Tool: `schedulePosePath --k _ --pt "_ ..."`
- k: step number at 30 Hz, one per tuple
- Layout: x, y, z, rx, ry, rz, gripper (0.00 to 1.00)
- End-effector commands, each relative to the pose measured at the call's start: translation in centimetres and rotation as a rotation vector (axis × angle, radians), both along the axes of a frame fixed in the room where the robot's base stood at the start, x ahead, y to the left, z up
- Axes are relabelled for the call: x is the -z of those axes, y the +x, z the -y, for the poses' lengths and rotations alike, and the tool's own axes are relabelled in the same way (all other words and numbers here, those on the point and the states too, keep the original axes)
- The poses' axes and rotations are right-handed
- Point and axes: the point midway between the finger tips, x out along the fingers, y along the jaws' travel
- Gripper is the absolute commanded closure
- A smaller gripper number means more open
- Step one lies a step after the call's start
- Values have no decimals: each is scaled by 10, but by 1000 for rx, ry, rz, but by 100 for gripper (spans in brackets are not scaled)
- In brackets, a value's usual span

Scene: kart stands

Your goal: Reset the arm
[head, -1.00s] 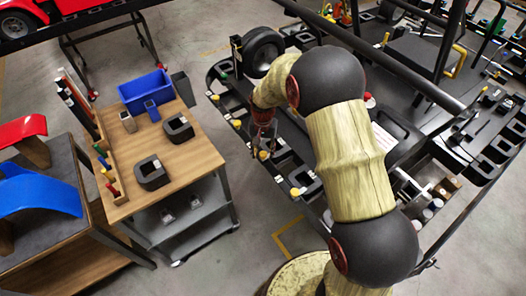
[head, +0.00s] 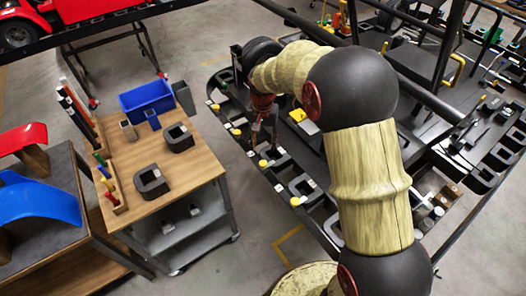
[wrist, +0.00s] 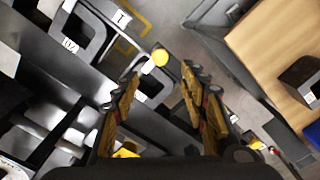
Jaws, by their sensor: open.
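My gripper (head: 262,135) hangs beside the near edge of the black kart stand (head: 311,214), pointing down. In the wrist view my gripper (wrist: 160,100) is open, with its two fingers apart and nothing between them but the stand's rail and floor beyond. A yellow round cap (wrist: 160,57) shows just past the fingertips. My arm, cream with black joints, spans the right half of the head view and hides part of the stand.
A wooden-topped cart (head: 190,180) at left carries a blue bin (head: 146,98), black blocks (head: 151,183) and upright tools. A grey bench (head: 62,195) with red and blue curved panels stands further left. Bare floor (head: 245,225) lies between the cart and the stand.

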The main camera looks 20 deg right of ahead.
Motion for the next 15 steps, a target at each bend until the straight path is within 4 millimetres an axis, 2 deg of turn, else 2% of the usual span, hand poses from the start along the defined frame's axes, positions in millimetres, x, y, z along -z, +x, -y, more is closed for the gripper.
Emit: schedulePosePath --k 6,15 --pt "-14 0 0 0 0 0 57" --pt "-15 0 0 0 0 0 57"
